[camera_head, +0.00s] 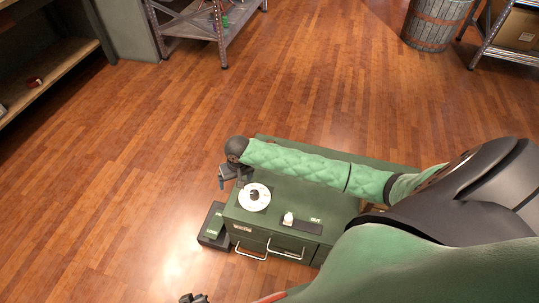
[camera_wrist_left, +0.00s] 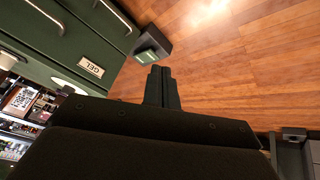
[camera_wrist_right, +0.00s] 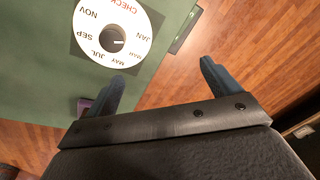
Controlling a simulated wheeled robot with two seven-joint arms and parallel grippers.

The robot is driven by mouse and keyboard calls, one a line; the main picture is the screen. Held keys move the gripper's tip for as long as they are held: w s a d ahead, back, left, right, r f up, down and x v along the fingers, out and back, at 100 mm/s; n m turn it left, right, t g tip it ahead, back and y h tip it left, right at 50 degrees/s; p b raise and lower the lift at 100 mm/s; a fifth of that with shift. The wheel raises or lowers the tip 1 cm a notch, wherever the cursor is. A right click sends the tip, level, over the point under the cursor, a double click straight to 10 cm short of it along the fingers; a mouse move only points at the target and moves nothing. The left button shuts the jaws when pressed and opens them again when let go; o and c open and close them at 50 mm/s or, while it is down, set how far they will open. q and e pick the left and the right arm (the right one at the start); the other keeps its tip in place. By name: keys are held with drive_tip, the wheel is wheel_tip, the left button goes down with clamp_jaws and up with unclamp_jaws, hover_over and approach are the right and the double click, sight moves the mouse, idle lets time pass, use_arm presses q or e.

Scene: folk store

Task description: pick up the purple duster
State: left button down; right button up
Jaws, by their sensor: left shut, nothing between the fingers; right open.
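The purple duster is not clearly visible in the head view. In the right wrist view a small purple piece (camera_wrist_right: 84,106) shows on the green cabinet top, beside and partly behind the left-hand finger; I cannot tell if it is the duster. My right gripper (camera_head: 224,175) is open and empty at the far left corner of the green cabinet (camera_head: 290,190). Its spread fingers also show in the right wrist view (camera_wrist_right: 163,78). My left gripper (camera_head: 193,298) is low at the bottom edge of the head view. It is shut and empty in the left wrist view (camera_wrist_left: 160,85).
A white dial (camera_head: 254,197) and a black tray marked OUT (camera_head: 308,226) with a small white item sit on the cabinet. A black box (camera_head: 214,224) stands at its left side. Open floor lies left and behind. Shelves (camera_head: 203,25) and a barrel (camera_head: 432,25) stand far back.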

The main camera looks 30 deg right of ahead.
sight(269, 141)
drive_tip(key=w+d+m+b, duration=0.1)
drive_tip(key=w+d+m, duration=0.1)
drive_tip(key=d, duration=0.5)
drive_tip(key=w+d+m, duration=0.2)
drive_tip(key=w+d, duration=0.2)
drive_tip(key=d, duration=0.2)
drive_tip(key=w+d+f+m+g+h+b, duration=0.1)
drive_tip(key=w+d+m, duration=0.2)
drive_tip(key=d, duration=0.4)
drive_tip(key=shift+w+d+b, duration=0.3)
drive_tip(key=shift+w, duration=0.25)
drive_tip(key=shift+d+f, duration=0.1)
drive_tip(key=shift+d, duration=0.2)
drive_tip(key=shift+f+m, duration=0.3)
drive_tip(key=shift+f, duration=0.05)
wheel_tip(269, 141, down, 6)
drive_tip(key=shift+d+r, duration=0.1)
drive_tip(key=shift+d, duration=0.05)
use_arm(q)
wheel_tip(269, 141, down, 11)
drive_tip(key=s+d+t, duration=0.1)
drive_tip(key=d+t, duration=0.1)
drive_tip(key=shift+h, duration=0.3)
use_arm(e)
drive_tip(key=shift+f, duration=0.5)
use_arm(q)
drive_tip(key=shift+d+f, duration=0.1)
use_arm(e)
drive_tip(key=shift+c, duration=0.2)
